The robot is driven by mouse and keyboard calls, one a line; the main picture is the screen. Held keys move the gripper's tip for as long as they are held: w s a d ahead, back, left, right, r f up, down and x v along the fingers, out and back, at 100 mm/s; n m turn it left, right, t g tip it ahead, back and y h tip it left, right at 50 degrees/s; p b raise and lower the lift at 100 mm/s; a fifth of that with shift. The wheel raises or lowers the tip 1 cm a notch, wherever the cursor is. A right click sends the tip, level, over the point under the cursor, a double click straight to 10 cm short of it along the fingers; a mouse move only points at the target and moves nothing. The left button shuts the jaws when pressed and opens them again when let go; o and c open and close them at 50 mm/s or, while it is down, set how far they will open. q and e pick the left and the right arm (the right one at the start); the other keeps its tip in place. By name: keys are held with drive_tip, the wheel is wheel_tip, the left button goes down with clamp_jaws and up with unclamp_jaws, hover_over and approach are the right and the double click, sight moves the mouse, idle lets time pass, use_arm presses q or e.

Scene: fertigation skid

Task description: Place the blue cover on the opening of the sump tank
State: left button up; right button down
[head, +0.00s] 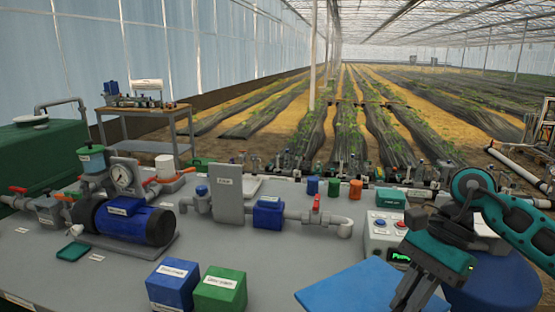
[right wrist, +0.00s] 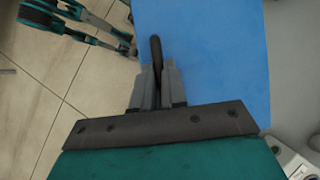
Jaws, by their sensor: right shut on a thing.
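The blue cover (head: 345,291) is a flat, light blue plate at the bottom of the head view, right of centre. It fills much of the right wrist view (right wrist: 205,50). My right gripper (head: 405,298) is shut on the dark upright handle (right wrist: 155,48) of the cover, with its two grey fingers on either side. No opening of a sump tank can be made out. A dark blue rounded body (head: 497,290) shows at the lower right, partly behind my right arm; I cannot tell whether it is the tank. My left gripper is not seen in the head view.
The grey skid top (head: 120,275) carries a blue pump (head: 128,222), pipes, a blue box (head: 172,284) and a green box (head: 220,289). A control box (head: 385,238) stands just beyond the cover. A green tank (head: 45,155) is at far left. Tiled floor (right wrist: 50,90) lies beside the cover.

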drive_tip(key=n, duration=0.2)
drive_tip(key=a+f+n+g+h, duration=0.2)
drive_tip(key=n, duration=0.1)
drive_tip(key=shift+s+a+n, duration=0.15)
drive_tip(key=shift+a+n, duration=0.05)
drive_tip(key=shift+n, duration=0.1)
drive_tip(key=shift+a+f+n+g+h, duration=0.1)
drive_tip(key=shift+f+n+g+h, duration=0.1)
drive_tip(key=shift+n+g+h, duration=0.45)
drive_tip(key=n, duration=0.1)
drive_tip(key=n+h, duration=0.1)
drive_tip(key=n, duration=0.1)
drive_tip(key=shift+f, duration=0.4)
drive_tip(key=shift+d+f+n+h, duration=0.2)
drive_tip(key=shift+d+n+h, duration=0.55)
drive_tip(key=shift+n, duration=0.5)
drive_tip(key=shift+a+f, duration=0.1)
